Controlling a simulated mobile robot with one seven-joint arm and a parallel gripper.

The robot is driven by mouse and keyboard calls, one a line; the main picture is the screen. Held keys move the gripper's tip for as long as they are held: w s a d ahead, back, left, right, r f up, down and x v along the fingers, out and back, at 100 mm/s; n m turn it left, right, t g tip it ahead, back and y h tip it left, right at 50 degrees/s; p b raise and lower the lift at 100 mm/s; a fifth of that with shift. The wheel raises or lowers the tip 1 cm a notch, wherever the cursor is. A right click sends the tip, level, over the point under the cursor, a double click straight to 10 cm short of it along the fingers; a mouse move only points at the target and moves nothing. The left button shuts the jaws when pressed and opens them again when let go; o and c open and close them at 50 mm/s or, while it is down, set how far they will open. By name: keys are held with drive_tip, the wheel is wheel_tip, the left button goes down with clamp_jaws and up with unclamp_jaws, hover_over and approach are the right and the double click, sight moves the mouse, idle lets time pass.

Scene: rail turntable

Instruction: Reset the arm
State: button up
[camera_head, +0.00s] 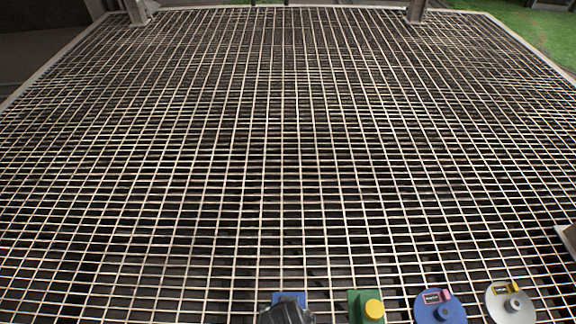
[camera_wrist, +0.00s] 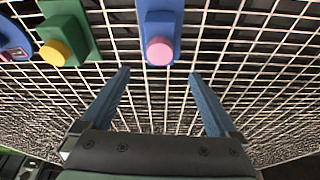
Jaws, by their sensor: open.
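My gripper (camera_wrist: 160,78) is open and empty in the wrist view. Its two blue-grey fingers stand apart over the metal grating. A blue block with a pink round button (camera_wrist: 160,50) is just beyond the gap between the fingertips. In the head view, a dark part of my arm (camera_head: 287,312) at the bottom edge covers most of this blue block (camera_head: 289,298). The fingers are not visible in the head view.
The wire grating (camera_head: 290,150) is bare across its middle and back. A green block with a yellow button (camera_head: 366,307), a blue disc (camera_head: 440,310) and a grey disc (camera_head: 509,304) line the front right. Posts (camera_head: 138,12) (camera_head: 417,11) stand at the far edge.

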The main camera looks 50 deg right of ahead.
drive_tip(key=v, duration=0.2)
drive_tip(key=shift+s+r, duration=0.1)
drive_tip(key=shift+r, duration=0.2)
